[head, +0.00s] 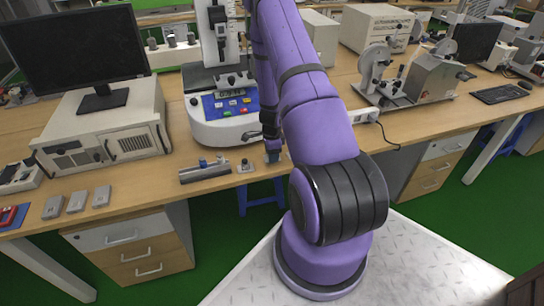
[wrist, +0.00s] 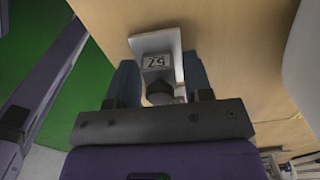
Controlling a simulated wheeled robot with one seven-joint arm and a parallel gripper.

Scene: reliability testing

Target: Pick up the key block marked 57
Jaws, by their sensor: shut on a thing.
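The key block marked 57 (wrist: 156,63) is a small grey block with a dark round knob, seen in the wrist view, where its number reads upside down. My gripper (wrist: 159,76) is shut on it, with one blue finger on each side. A pale plate (wrist: 172,41) shows just behind the block; I cannot tell whether the two are joined or whether the block is clear of the table. In the head view my gripper (head: 272,152) is low at the table's front edge, and the block cannot be made out there.
On the wooden table (head: 150,188), a small metal piece (head: 245,166) and a long metal fixture (head: 205,171) lie left of my gripper. A white testing machine (head: 222,125) with a blue panel stands close behind. Several grey boxes (head: 77,202) lie further left.

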